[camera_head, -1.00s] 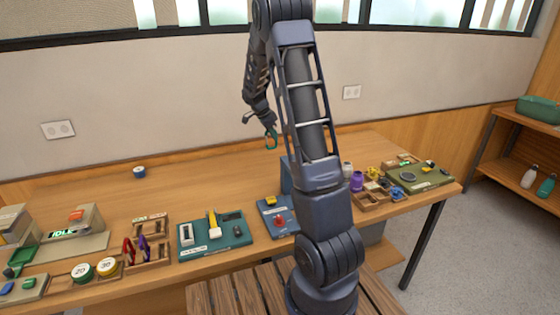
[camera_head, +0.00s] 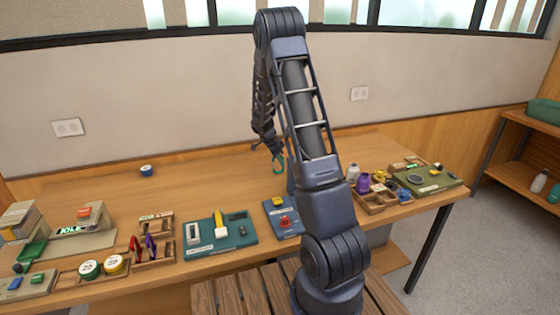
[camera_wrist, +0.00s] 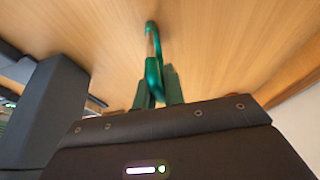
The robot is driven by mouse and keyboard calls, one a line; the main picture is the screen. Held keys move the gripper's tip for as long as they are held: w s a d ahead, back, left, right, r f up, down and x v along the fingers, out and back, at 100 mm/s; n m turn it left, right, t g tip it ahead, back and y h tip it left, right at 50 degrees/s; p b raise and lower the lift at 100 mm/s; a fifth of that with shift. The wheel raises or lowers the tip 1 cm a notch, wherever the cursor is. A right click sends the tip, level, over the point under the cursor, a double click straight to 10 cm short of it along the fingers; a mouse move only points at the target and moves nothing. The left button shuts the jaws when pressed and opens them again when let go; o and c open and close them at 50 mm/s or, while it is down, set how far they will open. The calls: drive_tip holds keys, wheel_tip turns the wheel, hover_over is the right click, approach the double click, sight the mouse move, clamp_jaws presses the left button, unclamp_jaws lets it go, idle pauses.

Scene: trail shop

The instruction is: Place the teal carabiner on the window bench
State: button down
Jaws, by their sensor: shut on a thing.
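My gripper (camera_head: 275,151) is shut on the teal carabiner (camera_head: 279,163) and holds it over the back middle of the wooden bench (camera_head: 215,185) below the windows. In the wrist view the carabiner (camera_wrist: 154,75) sticks out from between the fingers, with bare wood behind it. The head view does not clearly show whether it touches the wood. My arm hides part of the bench to the right of the gripper.
Trays and tools line the front edge, including a teal tool mat (camera_head: 221,241) and a wooden divided tray (camera_head: 383,202). The back middle is bare. A slatted seat (camera_head: 240,297) stands in front.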

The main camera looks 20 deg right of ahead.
drive_tip(key=shift+f, duration=0.1)
drive_tip(key=c, duration=1.5)
unclamp_jaws()
drive_tip(key=v, duration=1.2)
drive_tip(key=s+r+n+t+y, duration=0.1)
drive_tip(key=s+r+n, duration=0.3)
drive_tip(key=s+r, duration=0.55)
drive_tip(key=s+a+r+n+t+y, duration=0.1)
drive_tip(key=s+r+n, duration=0.2)
drive_tip(key=s, duration=0.7)
drive_tip(key=s+a+r+n+t+y, duration=0.1)
drive_tip(key=s+r+n, duration=0.2)
drive_tip(key=s+n, duration=0.3)
drive_tip(key=s+a+r+n+t+y, duration=0.1)
drive_tip(key=s+n, duration=0.4)
drive_tip(key=s, duration=0.9)
wheel_tip(320, 180, up, 2)
drive_tip(key=shift+s+a+r+t, duration=0.1)
drive_tip(key=shift+s+a+t, duration=0.2)
drive_tip(key=shift+a, duration=0.25)
